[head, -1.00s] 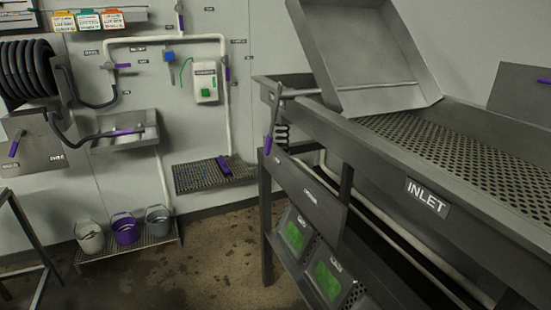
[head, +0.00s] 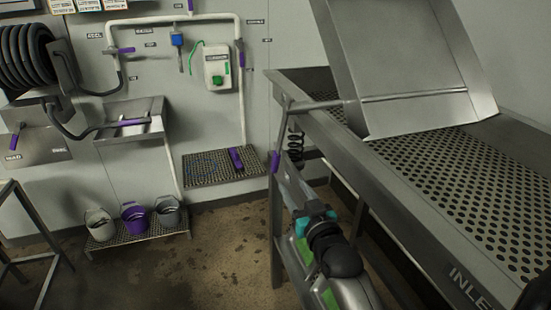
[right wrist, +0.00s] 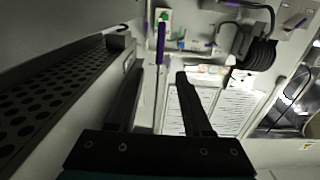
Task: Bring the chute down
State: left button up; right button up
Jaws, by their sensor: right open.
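The chute (head: 400,65) is a grey metal tray, tilted up steeply above the perforated inlet table in the head view. A cross rod (head: 340,103) runs along its lower part to a lever at the table's left end. The lever hangs down and has a purple handle (head: 275,161). My right gripper (head: 285,175) is beside this handle, coming from below. In the right wrist view my right gripper (right wrist: 158,72) is open, and a purple-ended lever (right wrist: 160,50) shows between its fingers. I cannot tell whether they touch it. My left gripper is not in view.
The perforated inlet table (head: 455,185) fills the right side. A coil spring (head: 296,146) hangs near the lever. A wall shelf (head: 220,168) holds a purple object. Buckets (head: 134,216) stand on a low rack at left. The floor between is clear.

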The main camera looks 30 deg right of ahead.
aim_at(278, 162)
jog(key=b+x, duration=0.1)
jog(key=x, duration=1.3)
jog(key=shift+w, duration=0.25)
grip_shut()
dwell(1.0)
